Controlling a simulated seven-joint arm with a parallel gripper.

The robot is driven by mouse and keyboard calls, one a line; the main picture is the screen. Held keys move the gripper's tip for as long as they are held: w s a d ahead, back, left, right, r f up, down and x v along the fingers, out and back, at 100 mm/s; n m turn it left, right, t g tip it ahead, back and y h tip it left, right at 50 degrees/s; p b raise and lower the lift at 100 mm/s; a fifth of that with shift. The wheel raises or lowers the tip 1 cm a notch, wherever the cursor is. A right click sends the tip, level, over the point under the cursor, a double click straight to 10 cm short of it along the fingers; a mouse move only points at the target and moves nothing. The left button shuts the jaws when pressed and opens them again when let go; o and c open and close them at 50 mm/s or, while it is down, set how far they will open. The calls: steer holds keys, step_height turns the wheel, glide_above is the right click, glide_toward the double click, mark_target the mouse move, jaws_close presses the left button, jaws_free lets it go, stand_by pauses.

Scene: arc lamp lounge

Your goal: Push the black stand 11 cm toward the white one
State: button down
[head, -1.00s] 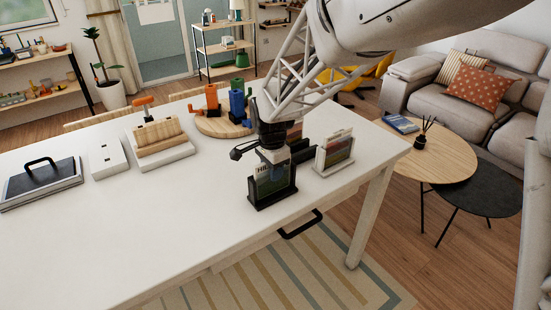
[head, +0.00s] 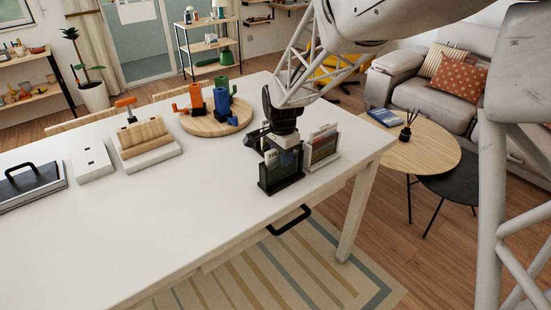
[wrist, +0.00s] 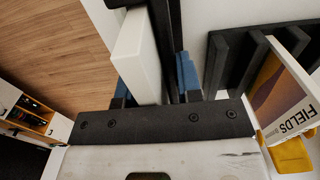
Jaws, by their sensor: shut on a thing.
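The black stand (head: 282,185) is upright near the front right edge of the white table and holds a card with partly hidden lettering. My gripper (head: 281,143) is above it, shut on its upper part. In the wrist view my gripper (wrist: 154,85) has a blue pad on each side of a white slab and black upright pieces. The white stand (head: 322,163) holds a card and stands close on the right of the black one. I cannot tell whether the two touch.
Another dark stand (head: 256,138) is behind; the wrist view shows a black rack (wrist: 232,60) with a "FIELDS" card (wrist: 288,100). A round wooden board (head: 215,125) with orange and blue pieces lies farther back. The table's left front (head: 130,240) is clear.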

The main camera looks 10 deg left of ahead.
steer(key=shift+w+d, duration=0.45)
steer(key=shift+d, duration=0.05)
steer(key=c, duration=0.7)
jaws_free()
steer(key=shift+r, duration=3.9)
